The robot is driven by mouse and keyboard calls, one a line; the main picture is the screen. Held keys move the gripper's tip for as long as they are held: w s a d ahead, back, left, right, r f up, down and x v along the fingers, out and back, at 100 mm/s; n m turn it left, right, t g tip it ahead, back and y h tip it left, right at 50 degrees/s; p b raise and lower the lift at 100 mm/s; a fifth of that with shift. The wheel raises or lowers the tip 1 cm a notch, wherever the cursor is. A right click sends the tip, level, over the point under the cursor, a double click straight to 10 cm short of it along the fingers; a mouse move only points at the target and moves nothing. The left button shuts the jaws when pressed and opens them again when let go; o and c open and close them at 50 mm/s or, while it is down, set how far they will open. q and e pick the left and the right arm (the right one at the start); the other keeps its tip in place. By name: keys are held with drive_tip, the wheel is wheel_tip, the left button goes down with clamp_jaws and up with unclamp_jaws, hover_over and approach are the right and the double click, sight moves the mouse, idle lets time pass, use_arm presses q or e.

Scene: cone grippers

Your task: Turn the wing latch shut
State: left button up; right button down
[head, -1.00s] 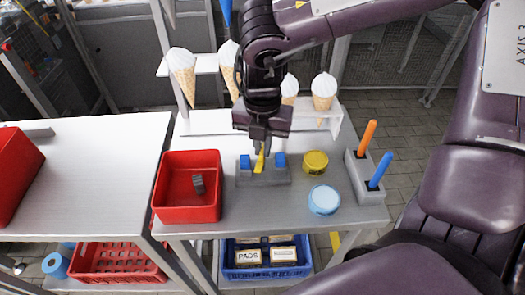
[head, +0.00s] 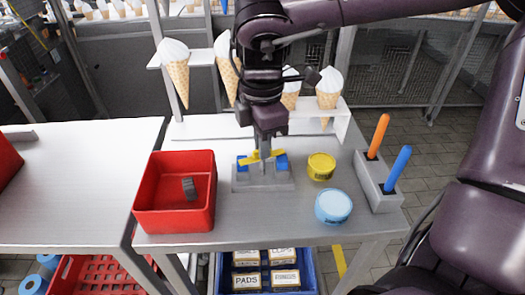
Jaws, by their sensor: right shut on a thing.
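The wing latch (head: 249,159) is a yellow bar on a grey block (head: 262,186) with two blue posts (head: 282,162), in the middle of the table. The bar lies crosswise, slightly tilted, with its left end by the left blue post. My right gripper (head: 264,158) points straight down over the block and is shut on the yellow wing, hiding its middle. My left gripper is not in view.
A red bin (head: 143,200) with a grey piece inside stands left of the block. A yellow tin (head: 321,167), a light blue tin (head: 333,206) and a grey holder (head: 378,187) with orange and blue handles stand right. Ice cream cones (head: 329,88) stand in a rack behind.

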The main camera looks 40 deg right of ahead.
drive_tip(key=shift+f+m+b, duration=0.1)
drive_tip(key=shift+m+b, duration=0.6)
drive_tip(key=shift+m, duration=0.4)
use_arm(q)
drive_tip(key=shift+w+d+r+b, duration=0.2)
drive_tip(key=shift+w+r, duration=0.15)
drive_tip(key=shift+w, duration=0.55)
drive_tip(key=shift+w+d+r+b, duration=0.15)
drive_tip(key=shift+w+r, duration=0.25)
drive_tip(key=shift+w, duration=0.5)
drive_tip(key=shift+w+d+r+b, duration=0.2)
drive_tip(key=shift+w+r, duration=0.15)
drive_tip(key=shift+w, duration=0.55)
use_arm(e)
drive_tip(key=shift+m, duration=0.8)
drive_tip(key=c, duration=1.5)
unclamp_jaws()
drive_tip(key=shift+c, duration=0.2)
